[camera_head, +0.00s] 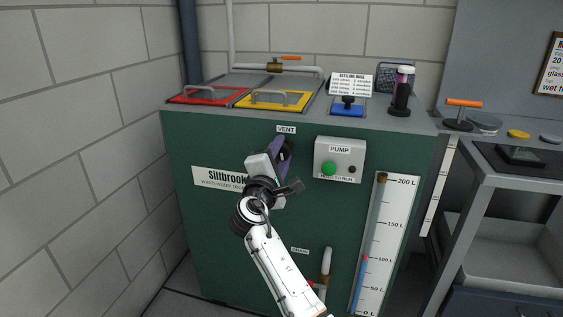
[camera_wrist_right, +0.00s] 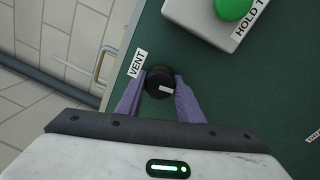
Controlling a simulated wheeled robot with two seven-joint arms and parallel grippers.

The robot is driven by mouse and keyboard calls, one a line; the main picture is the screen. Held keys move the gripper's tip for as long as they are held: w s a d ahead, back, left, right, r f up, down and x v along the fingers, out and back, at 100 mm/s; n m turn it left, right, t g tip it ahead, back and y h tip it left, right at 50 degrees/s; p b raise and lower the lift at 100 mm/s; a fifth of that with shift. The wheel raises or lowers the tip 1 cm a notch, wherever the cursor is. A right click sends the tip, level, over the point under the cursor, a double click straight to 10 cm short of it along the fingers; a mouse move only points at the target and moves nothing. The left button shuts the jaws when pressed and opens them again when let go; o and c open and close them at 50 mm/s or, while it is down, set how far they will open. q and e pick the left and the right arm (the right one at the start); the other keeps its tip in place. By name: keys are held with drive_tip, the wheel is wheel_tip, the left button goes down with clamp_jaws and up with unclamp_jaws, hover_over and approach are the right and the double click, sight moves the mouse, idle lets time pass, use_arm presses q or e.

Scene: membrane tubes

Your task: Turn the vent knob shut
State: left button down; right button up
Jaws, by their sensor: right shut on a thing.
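The vent knob (camera_wrist_right: 159,82) is black and round with a pale mark on its face, below the VENT label (camera_wrist_right: 137,62) in the right wrist view. In the head view the VENT label (camera_head: 286,129) is on the green cabinet front, and the knob is mostly hidden behind my gripper. My right gripper (camera_wrist_right: 160,97) has its purple fingers on either side of the knob and is shut on it. In the head view the right gripper (camera_head: 281,152) reaches up to the panel. My left gripper is not in view.
The pump box (camera_head: 340,160) with a green button (camera_head: 328,168) sits close right of the knob. A level gauge (camera_head: 382,245) and a drain pipe (camera_head: 325,265) are lower on the cabinet (camera_head: 225,225). Red (camera_head: 205,97) and yellow (camera_head: 270,102) lids lie on top.

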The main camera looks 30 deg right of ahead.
drive_tip(key=shift+a+m+b, duration=0.1)
drive_tip(key=shift+m+b, duration=0.3)
drive_tip(key=shift+m, duration=0.5)
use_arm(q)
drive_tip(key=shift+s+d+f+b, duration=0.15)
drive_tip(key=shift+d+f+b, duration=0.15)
use_arm(e)
drive_tip(key=shift+r, duration=0.1)
drive_tip(key=o, duration=1.1)
drive_tip(key=shift+c, duration=0.2)
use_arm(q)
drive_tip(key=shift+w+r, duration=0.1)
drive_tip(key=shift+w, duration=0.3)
